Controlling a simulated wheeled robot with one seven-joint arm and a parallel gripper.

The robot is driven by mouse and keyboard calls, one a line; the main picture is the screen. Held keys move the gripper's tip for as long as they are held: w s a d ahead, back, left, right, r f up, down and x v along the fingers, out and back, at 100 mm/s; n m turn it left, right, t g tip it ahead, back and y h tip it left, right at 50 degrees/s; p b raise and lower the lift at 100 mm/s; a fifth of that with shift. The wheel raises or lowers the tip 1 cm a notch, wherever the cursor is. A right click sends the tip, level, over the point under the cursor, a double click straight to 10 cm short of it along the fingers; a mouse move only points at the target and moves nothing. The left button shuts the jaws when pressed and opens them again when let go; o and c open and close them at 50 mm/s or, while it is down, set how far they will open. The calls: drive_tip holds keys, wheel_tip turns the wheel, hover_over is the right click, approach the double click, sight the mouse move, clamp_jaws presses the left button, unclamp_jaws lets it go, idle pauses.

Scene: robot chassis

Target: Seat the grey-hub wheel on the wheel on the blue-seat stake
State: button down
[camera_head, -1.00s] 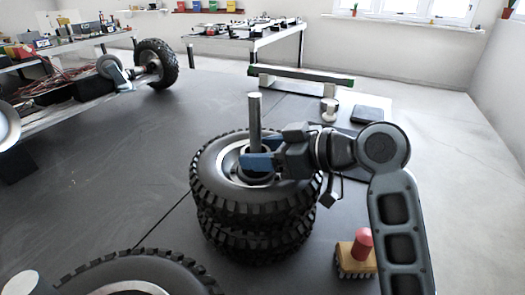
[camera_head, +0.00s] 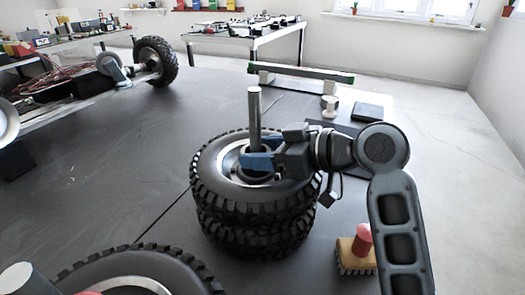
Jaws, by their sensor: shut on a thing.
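The grey-hub wheel (camera_head: 217,190) is a black knobbly tyre with a silver-grey rim, lying flat around an upright metal stake (camera_head: 254,113). My gripper (camera_head: 258,162) has blue fingers at its hub, beside the stake, and is shut on it. Another tyre, the lower wheel (camera_head: 252,241), lies directly below around the same stake. The two tyres look very close, but I cannot tell whether they touch all round. The lower wheel's hub and the stake's blue seat are hidden.
A wooden brush with a red knob (camera_head: 361,240) lies right of the stack. Another wheel (camera_head: 150,266) is at the lower left near a second stake (camera_head: 20,279). A chassis with a mounted wheel (camera_head: 155,62) stands at the back left. A low beam (camera_head: 300,73) is behind.

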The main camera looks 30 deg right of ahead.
drive_tip(key=shift+f, duration=0.2)
drive_tip(key=shift+c, duration=1.2)
unclamp_jaws()
drive_tip(key=shift+f, duration=0.25)
drive_tip(key=shift+v, duration=3.95)
drive_tip(key=shift+r, duration=0.15)
